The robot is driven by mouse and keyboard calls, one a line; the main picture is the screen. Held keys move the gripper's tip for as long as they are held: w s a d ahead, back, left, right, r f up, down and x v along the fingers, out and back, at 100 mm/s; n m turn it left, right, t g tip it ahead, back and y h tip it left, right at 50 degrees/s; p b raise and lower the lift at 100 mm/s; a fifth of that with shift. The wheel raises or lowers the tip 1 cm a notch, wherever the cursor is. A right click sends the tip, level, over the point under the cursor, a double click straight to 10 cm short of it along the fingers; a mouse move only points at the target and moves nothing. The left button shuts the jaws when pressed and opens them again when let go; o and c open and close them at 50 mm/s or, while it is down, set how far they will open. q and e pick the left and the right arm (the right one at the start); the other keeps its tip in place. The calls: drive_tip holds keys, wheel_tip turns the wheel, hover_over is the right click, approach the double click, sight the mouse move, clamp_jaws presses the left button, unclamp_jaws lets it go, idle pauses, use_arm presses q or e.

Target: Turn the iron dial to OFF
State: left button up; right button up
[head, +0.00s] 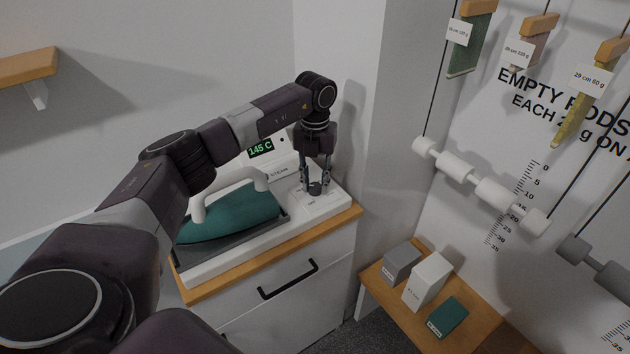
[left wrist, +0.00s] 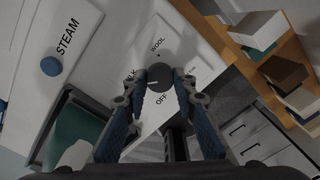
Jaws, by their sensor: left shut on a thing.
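The iron dial (head: 315,188) is a small dark knob on the white iron station (head: 240,262). In the left wrist view the dial (left wrist: 160,76) sits among printed labels, with WOOL above it, OFF below it and a partly hidden label to its left. A small light mark shows on the dial's left part; its exact setting is hard to read. My left gripper (head: 315,183) points down over the dial. Its blue fingertips (left wrist: 160,84) stand on either side of the dial and are shut on it. My right gripper is not in view.
The teal iron (head: 232,213) rests on the station left of the dial, near the STEAM button (left wrist: 51,66). A green display (head: 261,148) reads 145 C. A wall corner is close on the right. Boxes (head: 427,280) stand on a lower wooden shelf.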

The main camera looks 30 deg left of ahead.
sight(316, 186)
use_arm(q)
drive_tip(key=n, duration=0.3)
drive_tip(key=shift+r+n+p, duration=0.1)
drive_tip(key=shift+n+p, duration=0.25)
drive_tip(key=shift+n, duration=0.05)
drive_tip(key=n+p, duration=0.1)
drive_tip(key=n, duration=0.3)
drive_tip(key=shift+n, duration=0.3)
drive_tip(key=n+p, duration=0.1)
drive_tip(key=n, duration=0.3)
drive_tip(key=shift+n+p, duration=0.8)
drive_tip(key=shift+n, duration=1.3)
drive_tip(key=o, duration=1.2)
drive_tip(key=shift+c, duration=0.2)
wheel_tip(316, 186, up, 12)
